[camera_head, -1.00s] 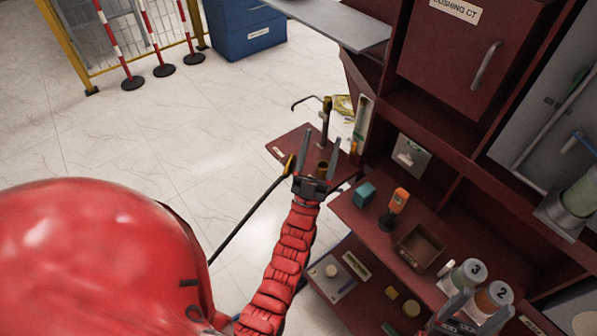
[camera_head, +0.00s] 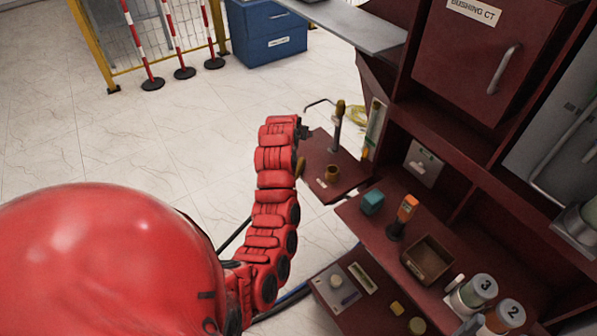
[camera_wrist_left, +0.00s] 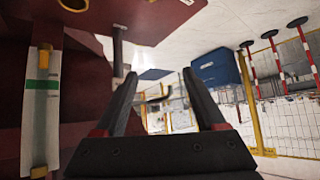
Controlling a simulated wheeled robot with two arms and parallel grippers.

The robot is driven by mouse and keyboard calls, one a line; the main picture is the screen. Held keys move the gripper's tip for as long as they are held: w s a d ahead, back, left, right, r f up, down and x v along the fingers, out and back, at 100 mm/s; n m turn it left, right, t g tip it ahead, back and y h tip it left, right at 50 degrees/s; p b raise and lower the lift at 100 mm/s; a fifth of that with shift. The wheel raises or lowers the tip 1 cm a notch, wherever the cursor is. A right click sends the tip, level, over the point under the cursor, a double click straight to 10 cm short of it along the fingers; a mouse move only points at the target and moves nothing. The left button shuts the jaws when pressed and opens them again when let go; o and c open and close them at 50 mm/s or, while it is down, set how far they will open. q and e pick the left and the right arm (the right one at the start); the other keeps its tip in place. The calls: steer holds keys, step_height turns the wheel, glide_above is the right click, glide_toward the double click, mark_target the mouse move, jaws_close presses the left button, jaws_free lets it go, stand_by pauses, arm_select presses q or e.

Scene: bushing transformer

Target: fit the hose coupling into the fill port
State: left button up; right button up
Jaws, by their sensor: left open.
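The brass ring-shaped fill port (camera_head: 333,172) stands on a dark red side shelf (camera_head: 319,149); in the left wrist view the ring (camera_wrist_left: 73,5) is cut by the top edge. The hose coupling (camera_head: 300,168) seems to be the yellowish piece at the shelf's left edge, mostly hidden behind my left arm. Its dark hose (camera_head: 236,235) shows below. My left gripper (camera_head: 305,131) is largely hidden by its wrist in the head view. The left wrist view shows its fingers (camera_wrist_left: 164,85) spread and empty. A grey tip at the head view's bottom edge may be my right gripper (camera_head: 468,326).
A post with a bent rod (camera_head: 338,120) and a sight-glass gauge (camera_head: 375,125) stand near the port. The shelf below holds a teal block (camera_head: 371,202), an orange-topped tool (camera_head: 406,210), an open box (camera_head: 427,259) and numbered jars (camera_head: 478,290). Floor is clear leftward.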

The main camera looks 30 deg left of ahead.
arm_select(q)
steer(key=s+g+h, duration=0.2)
steer(key=s+g, duration=0.2)
steer(key=s, duration=0.3)
steer(key=p, duration=0.2)
glide_above(298, 169)
steer(key=s+a, duration=0.1)
steer(key=s, duration=0.1)
steer(key=shift+h, duration=0.3)
step_height(298, 169, down, 11)
steer(key=shift+w+r, duration=0.1)
steer(key=shift+w+d+f+p, duration=0.1)
steer(key=shift+f+p, duration=0.1)
steer(key=shift+f, duration=0.2)
steer(key=shift+d+f+p, duration=0.1)
steer(key=shift+f+p, duration=0.05)
steer(key=shift+f, duration=0.2)
steer(key=shift+w+d+f, duration=0.15)
steer(key=shift+d+f, duration=0.05)
steer(key=shift+f, duration=0.6)
steer(key=shift+w+f+m, duration=0.25)
steer(key=shift+f+m, duration=0.05)
steer(key=shift+f, duration=0.2)
steer(key=shift+w+a+f+b, duration=0.1)
steer(key=shift+w+f+b, duration=0.15)
steer(key=shift+f+b, duration=0.3)
jaws_close()
